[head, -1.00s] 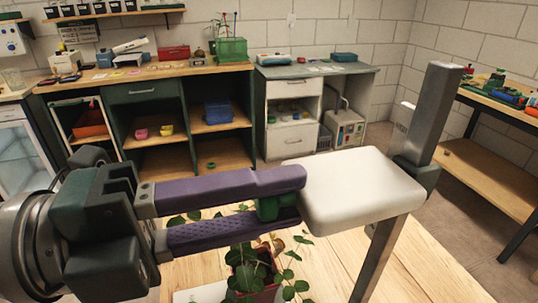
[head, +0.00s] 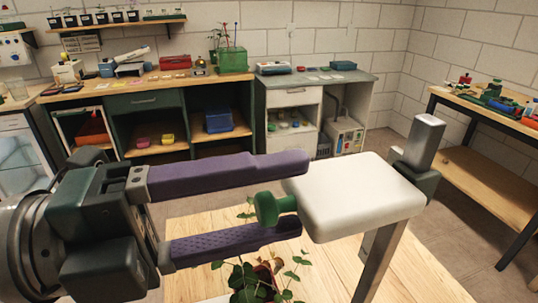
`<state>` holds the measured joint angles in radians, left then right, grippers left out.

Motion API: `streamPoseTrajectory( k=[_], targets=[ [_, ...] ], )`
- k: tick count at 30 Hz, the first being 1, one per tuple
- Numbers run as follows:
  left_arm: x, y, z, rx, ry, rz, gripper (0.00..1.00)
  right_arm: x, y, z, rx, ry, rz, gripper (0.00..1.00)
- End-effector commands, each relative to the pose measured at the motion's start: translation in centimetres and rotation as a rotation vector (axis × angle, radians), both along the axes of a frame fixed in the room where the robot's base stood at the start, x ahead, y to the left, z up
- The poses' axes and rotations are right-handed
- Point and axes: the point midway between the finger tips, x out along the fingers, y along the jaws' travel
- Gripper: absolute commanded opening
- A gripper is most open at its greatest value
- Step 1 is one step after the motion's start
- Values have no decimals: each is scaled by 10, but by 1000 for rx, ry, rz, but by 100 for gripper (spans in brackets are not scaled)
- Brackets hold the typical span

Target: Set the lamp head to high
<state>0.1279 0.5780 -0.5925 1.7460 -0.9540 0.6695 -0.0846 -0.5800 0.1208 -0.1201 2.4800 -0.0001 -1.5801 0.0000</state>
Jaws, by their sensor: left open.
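The lamp head (head: 362,195) is a thick white slab at the centre right of the head view. It sits on a grey metal post (head: 425,140) by a dark collar (head: 414,180); a short length of post stands above the collar. A green knob (head: 268,208) sticks out from the lamp head's left side. My left gripper (head: 292,194) is open, with one purple finger above the knob and one below it. Both fingers look clear of the knob. My right gripper is out of view.
A potted leafy plant (head: 262,282) stands below the lamp head and my left gripper on a light wooden table (head: 330,270). Workbenches line the back wall. Another bench (head: 480,170) with tools stands at the right. The floor between is clear.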

Motion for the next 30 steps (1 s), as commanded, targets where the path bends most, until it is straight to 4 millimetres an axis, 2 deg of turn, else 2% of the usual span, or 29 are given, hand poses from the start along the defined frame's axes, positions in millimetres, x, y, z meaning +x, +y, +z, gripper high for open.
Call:
streamPoseTrajectory(
  k=[5,15,18,22,30],
  targets=[
    [-3,10,-4,6,2,2,61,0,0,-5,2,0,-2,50],
    [-24,72,-6,5,3,0,61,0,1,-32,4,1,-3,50],
    [-28,85,-4,3,2,1,61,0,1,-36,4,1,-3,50],
    [-31,93,-2,2,2,0,61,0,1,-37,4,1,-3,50],
    [-31,95,0,-1,0,0,61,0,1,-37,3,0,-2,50]
  ],
)
